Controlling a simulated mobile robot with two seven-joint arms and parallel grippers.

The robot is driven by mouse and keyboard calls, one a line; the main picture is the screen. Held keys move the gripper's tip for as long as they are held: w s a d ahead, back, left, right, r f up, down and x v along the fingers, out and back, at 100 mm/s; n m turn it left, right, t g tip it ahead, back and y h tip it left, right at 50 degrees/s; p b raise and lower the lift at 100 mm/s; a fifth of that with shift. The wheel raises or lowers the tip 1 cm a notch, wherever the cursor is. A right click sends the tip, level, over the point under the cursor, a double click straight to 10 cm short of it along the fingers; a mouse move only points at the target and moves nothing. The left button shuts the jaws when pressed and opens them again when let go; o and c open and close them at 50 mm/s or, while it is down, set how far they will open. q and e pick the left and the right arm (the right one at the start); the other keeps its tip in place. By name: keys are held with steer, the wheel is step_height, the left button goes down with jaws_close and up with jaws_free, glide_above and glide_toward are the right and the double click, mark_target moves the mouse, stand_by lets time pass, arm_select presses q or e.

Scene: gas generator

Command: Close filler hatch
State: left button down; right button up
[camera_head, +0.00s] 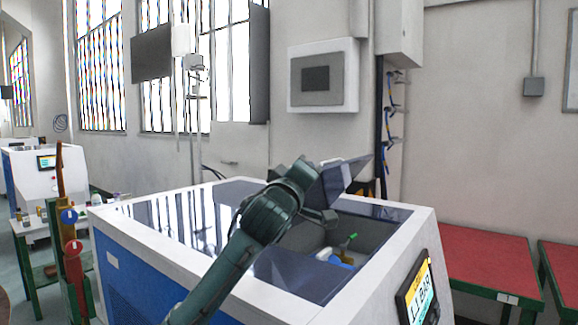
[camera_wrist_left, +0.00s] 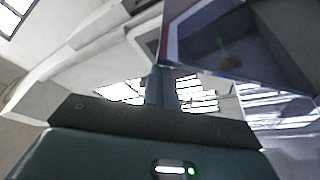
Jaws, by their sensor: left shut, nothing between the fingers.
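The generator (camera_head: 155,240) has a white body, a blue side and a glossy dark top. Its filler hatch (camera_head: 350,172) is a dark panel raised at a tilt over an open recess (camera_head: 375,233) in the top. In the left wrist view the hatch (camera_wrist_left: 245,45) fills the upper right, its glossy face reflecting. My left arm reaches over the top from the lower left. My left gripper (camera_wrist_left: 162,85) is shut and empty, its fingertips beside the hatch's lower edge; contact cannot be told. In the head view the fingers are hidden. My right gripper is out of view.
In the recess are a green-tipped item (camera_head: 349,240) and a blue cap (camera_head: 343,260). A control screen (camera_head: 418,295) is on the generator's right front. Red-topped tables (camera_head: 490,265) stand to the right. A green stand with tools (camera_head: 75,265) is at the left.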

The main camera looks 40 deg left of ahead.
arm_select(q)
steer(key=d+f+m, duration=0.1)
steer(key=d+f+m+b, duration=0.1)
steer(key=w+d+f+m+t+h+b, duration=0.1)
steer(key=f, duration=0.1)
steer(key=shift+d, duration=0.4)
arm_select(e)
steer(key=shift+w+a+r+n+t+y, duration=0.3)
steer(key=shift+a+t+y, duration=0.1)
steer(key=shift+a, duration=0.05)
arm_select(q)
steer(key=shift+s, duration=0.1)
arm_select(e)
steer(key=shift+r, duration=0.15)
